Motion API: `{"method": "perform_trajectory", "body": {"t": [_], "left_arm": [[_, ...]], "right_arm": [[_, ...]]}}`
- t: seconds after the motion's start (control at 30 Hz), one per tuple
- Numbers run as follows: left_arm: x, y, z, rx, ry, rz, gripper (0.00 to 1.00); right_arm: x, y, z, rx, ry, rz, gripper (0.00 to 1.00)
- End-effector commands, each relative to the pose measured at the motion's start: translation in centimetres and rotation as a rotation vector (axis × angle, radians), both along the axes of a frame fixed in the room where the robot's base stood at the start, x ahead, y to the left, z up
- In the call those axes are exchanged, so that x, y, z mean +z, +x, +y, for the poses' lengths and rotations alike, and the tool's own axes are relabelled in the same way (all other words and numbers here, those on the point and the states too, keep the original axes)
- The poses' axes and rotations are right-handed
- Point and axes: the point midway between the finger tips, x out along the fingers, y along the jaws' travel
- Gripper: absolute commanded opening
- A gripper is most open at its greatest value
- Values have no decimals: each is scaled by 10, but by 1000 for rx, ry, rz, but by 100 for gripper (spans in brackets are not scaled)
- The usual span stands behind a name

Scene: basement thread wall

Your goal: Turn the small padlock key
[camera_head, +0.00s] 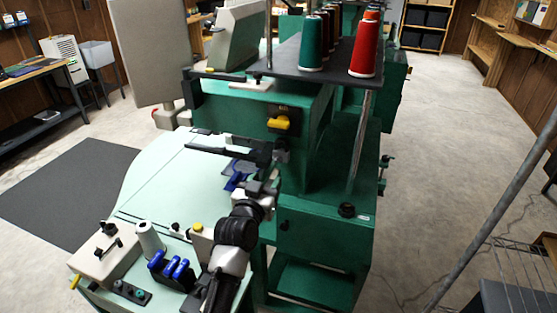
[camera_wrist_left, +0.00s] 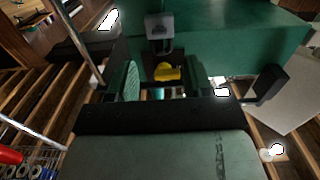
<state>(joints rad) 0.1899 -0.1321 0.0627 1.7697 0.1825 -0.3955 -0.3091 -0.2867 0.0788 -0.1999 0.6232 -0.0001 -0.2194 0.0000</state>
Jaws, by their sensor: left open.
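A small yellow piece (camera_head: 279,124), which looks like the padlock or its key, sits on a dark plate on the front of the green machine (camera_head: 330,237). I cannot make out the key's turn angle. My left gripper (camera_head: 281,151) is just below and in front of it, apart from it in the head view. In the left wrist view the yellow piece (camera_wrist_left: 168,73) shows beyond and between the fingers of my left gripper (camera_wrist_left: 163,84), under a grey block (camera_wrist_left: 159,26). The fingers are open and seem to hold nothing. My right gripper is not in view.
A dark shelf with green (camera_head: 312,45) and red (camera_head: 363,50) thread cones overhangs the yellow piece. A long black bar (camera_head: 228,151) lies left of my gripper. A pale green table (camera_head: 150,180) carries blue levers (camera_head: 171,268) and a white cone (camera_head: 149,240).

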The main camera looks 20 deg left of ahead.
Motion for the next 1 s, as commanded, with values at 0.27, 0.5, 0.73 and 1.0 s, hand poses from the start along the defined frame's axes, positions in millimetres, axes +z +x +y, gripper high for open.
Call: {"method": "perform_trajectory", "body": {"t": [0.27, 0.5, 0.73, 1.0], "left_arm": [[3, 53, -2, -2, 1, 1, 51], [1, 79, -3, -1, 1, 2, 51], [0, 85, -3, -1, 0, 3, 51], [0, 84, -3, -1, 1, 2, 36]], "right_arm": [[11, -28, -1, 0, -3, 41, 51], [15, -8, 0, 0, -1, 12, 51], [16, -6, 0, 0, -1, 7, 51], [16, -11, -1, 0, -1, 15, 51]]}}
